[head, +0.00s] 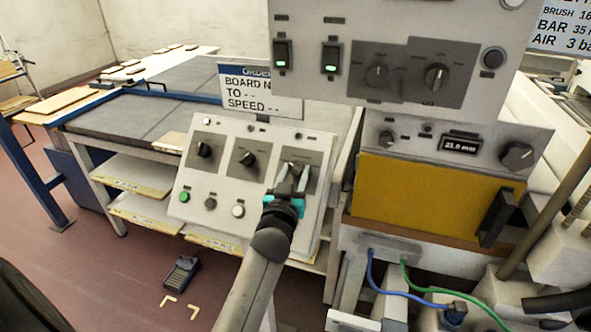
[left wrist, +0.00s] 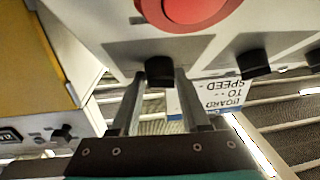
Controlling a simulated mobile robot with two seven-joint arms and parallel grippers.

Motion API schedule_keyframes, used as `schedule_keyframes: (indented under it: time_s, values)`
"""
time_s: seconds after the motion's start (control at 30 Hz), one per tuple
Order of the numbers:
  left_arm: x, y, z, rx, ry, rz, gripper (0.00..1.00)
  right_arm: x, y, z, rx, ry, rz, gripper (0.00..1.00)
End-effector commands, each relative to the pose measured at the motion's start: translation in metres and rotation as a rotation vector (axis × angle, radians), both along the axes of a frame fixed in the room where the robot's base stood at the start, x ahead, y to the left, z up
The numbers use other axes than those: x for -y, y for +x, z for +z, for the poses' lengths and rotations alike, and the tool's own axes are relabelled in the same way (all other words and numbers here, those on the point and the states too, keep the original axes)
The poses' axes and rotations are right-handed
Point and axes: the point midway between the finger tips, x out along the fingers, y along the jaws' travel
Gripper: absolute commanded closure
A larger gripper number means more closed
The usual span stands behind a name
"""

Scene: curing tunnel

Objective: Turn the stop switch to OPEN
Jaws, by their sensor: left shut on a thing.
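A sloping light-grey control panel (head: 225,222) stands in the middle of the head view, with three dark rotary knobs in its upper row. My left gripper (head: 290,180) reaches up to the rightmost knob and mostly hides it. In the left wrist view, my left gripper (left wrist: 160,80) has one finger on each side of a black knob (left wrist: 159,69), shut on it. A large red button (left wrist: 193,8) sits beside this knob; in the head view it is hidden behind my gripper. The knob's position marks cannot be read. My right gripper is not in view.
Left knob (head: 204,151) and middle knob (head: 248,159) sit close by, above green (head: 184,197), black and white buttons. A larger switch cabinet (head: 330,75) overhangs above right, over a yellow panel (head: 420,193). A sign (head: 260,88) stands behind. Red floor is open at left.

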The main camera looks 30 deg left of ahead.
Motion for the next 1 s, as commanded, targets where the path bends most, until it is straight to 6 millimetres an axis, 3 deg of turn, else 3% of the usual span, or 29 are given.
schedule_keyframes:
  time_s: [0.4,1.0]
  values:
    - [-0.007,-0.001,0.004,-0.062,0.245,-0.241,1.0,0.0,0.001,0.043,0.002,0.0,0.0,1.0]
    - [-0.011,-0.001,0.003,-0.109,0.462,-0.467,1.0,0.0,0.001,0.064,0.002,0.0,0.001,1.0]
